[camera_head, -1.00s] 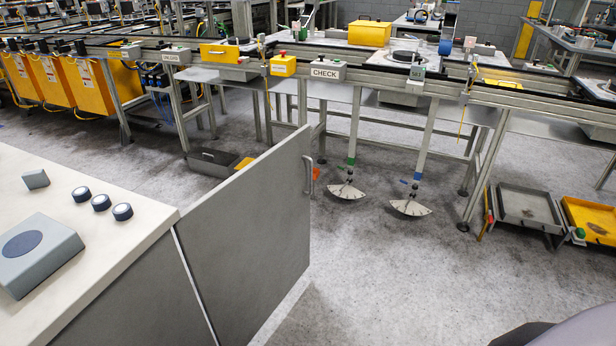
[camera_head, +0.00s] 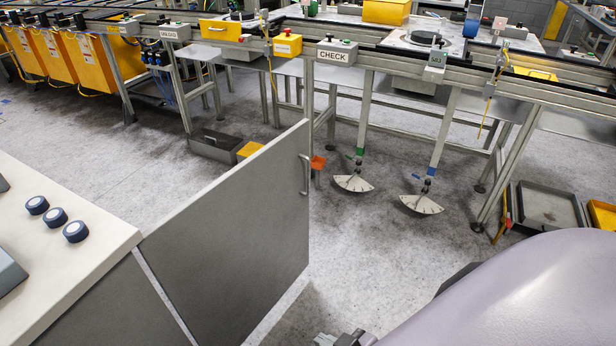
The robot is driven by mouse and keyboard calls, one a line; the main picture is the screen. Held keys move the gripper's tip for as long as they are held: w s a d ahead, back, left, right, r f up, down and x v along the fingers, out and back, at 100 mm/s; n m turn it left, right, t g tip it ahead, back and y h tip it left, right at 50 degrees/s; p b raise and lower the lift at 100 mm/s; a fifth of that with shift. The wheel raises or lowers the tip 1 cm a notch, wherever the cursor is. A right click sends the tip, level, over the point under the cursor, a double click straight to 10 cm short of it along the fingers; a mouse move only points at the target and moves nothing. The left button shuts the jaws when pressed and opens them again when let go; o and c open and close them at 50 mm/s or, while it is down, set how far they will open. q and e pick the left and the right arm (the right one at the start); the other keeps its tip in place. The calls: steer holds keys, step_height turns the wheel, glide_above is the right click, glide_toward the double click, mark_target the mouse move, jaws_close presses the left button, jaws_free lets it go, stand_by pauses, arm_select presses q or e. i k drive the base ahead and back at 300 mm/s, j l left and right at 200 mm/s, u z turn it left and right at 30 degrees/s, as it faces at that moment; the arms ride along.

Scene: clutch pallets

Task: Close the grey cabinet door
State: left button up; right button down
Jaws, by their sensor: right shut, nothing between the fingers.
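The grey cabinet door (camera_head: 232,238) stands open, swung out from the cabinet's edge. Its metal handle (camera_head: 306,174) is near the top of the door's far edge. The grey cabinet (camera_head: 118,308) has a pale top (camera_head: 75,215) and fills the lower left. My right arm comes in from the lower right. Part of my right gripper (camera_head: 342,339) shows at the bottom edge, right of the door and apart from it in the picture. It is shut and empty; its lower part is cut off by the frame. My left gripper is not in view.
Several dark round knobs (camera_head: 56,217) sit on the cabinet top. A conveyor line with a CHECK sign (camera_head: 337,55) crosses behind. Two white fan-shaped plates (camera_head: 353,183) hang under it. A grey tray (camera_head: 548,207) is at right.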

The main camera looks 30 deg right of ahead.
mark_target(225, 257)
steer(key=i+l+u, duration=0.1)
steer(key=l, duration=0.3)
steer(key=i+l+u, duration=0.1)
steer(key=i+l, duration=0.15)
steer(key=l, duration=0.15)
steer(key=i+l+u, duration=0.1)
steer(key=l, duration=0.3)
